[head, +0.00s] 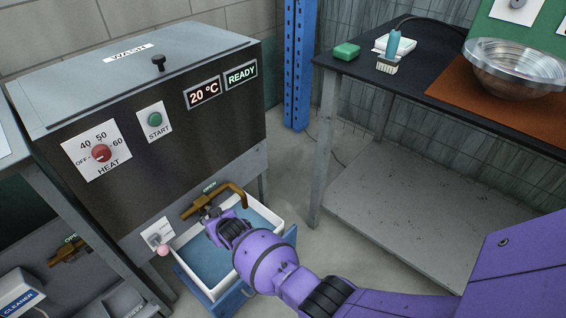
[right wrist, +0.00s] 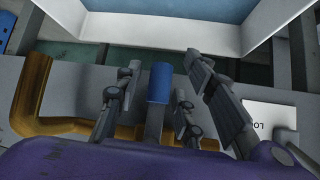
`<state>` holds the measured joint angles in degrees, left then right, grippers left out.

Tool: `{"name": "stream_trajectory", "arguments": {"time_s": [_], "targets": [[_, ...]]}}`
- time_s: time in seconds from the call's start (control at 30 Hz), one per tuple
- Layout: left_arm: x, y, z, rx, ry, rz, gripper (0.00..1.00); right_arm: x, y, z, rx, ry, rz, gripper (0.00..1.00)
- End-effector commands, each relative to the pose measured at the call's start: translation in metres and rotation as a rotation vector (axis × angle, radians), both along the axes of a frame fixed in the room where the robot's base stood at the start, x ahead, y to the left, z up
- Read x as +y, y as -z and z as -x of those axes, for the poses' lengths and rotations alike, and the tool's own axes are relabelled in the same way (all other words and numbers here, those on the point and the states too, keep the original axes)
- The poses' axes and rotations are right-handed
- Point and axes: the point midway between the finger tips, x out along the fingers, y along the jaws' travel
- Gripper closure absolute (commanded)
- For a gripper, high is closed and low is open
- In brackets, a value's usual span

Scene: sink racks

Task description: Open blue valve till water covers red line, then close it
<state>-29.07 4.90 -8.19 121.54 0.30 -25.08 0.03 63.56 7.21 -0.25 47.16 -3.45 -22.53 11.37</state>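The blue valve handle (right wrist: 160,82) stands upright between the fingers of my right gripper in the right wrist view. The fingers of my right gripper (right wrist: 165,92) are apart, with a gap on each side of the handle. In the head view my right gripper (head: 211,217) is at the brass tap (head: 232,188) under the machine and hides the handle. A white basin (head: 272,213) holding blue water (head: 215,262) stands below the tap. I cannot make out a red line in either view. My left gripper is not in view.
The machine (head: 190,120) shows 20 °C and READY. A pink-knobbed lever (head: 163,250) sits left of the tap. Another brass tap (head: 68,252) is at the lower left. A dark table (head: 425,85) at right holds a green sponge (head: 346,51), a brush and a metal bowl (head: 515,70).

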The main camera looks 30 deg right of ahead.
Motion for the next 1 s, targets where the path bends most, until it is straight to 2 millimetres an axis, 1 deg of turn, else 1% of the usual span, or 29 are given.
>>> {"name": "stream_trajectory", "arguments": {"time_s": [0.03, 0.07, 0.27, 0.7, 0.83, 1.0], "targets": [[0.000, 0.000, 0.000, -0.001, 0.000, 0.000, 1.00, 0.001, -0.006, -0.002, -0.008, -0.001, -0.001, 0.64], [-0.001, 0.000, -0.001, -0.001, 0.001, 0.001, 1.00, 0.001, -0.007, 0.000, -0.007, -0.001, -0.002, 0.64], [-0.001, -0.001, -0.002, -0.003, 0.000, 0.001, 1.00, -0.002, -0.022, 0.018, -0.007, -0.002, -0.002, 0.64], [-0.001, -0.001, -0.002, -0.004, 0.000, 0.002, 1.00, -0.011, -0.064, 0.071, 0.000, -0.001, -0.001, 0.64], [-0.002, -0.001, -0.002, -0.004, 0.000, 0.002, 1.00, -0.013, -0.073, 0.082, 0.001, -0.001, -0.001, 0.64], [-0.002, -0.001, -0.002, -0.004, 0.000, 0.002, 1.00, -0.014, -0.077, 0.088, 0.003, -0.001, 0.000, 0.64]]}}
